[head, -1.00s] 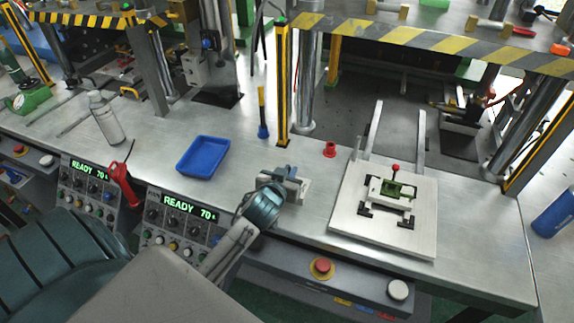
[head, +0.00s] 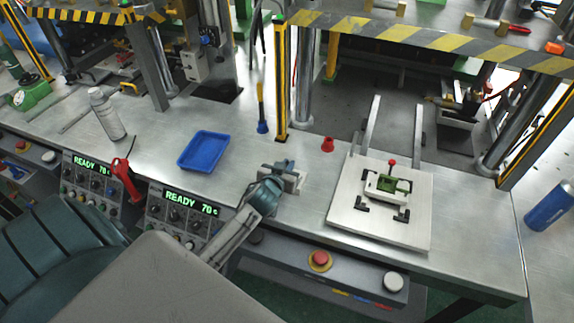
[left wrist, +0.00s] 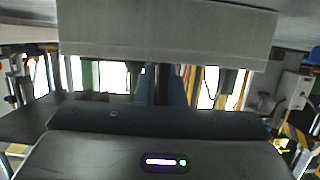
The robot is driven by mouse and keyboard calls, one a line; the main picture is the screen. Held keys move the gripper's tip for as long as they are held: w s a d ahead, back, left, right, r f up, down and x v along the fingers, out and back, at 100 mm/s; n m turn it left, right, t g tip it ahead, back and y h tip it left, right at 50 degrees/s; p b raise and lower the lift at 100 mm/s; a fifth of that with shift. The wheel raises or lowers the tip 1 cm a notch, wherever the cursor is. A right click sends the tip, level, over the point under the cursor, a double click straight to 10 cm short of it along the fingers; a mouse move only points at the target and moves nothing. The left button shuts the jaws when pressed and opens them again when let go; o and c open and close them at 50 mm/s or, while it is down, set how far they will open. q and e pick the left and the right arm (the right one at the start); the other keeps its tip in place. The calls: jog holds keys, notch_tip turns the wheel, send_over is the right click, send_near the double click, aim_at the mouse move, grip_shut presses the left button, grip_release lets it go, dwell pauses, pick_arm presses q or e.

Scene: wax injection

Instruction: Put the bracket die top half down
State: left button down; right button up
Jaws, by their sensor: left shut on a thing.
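The bracket die top half is a plain grey metal block (head: 294,183) near the table's front edge in the head view. My left gripper (head: 277,174) is shut on it and partly hides it. In the left wrist view, the block (left wrist: 168,38) spans the top of the picture as a broad grey slab. I cannot tell whether its underside touches the table. To the right, a pale plate (head: 349,218) carries a small fixture with a green part (head: 387,184) and a red knob. My right gripper is not in view.
A blue tray (head: 204,151) lies left of the gripper. A yellow-edged post (head: 281,85) rises behind. Control boxes (head: 182,213) line the front edge. Bare table lies between block and plate.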

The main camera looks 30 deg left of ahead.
pick_arm(q)
jog(key=c, duration=1.5)
grip_release()
jog(key=shift+r, duration=0.15)
jog(key=shift+s+d, duration=0.1)
jog(key=shift+s, duration=0.35)
jog(key=b+v, duration=0.2)
jog(key=v, duration=0.8)
jog(key=shift+s+d+b, duration=0.1)
jog(key=shift+s+b, duration=0.05)
jog(key=shift+b, duration=0.2)
jog(key=shift+s+d+r, duration=0.1)
jog(key=shift+s+r, duration=0.1)
jog(key=shift+s, duration=0.2)
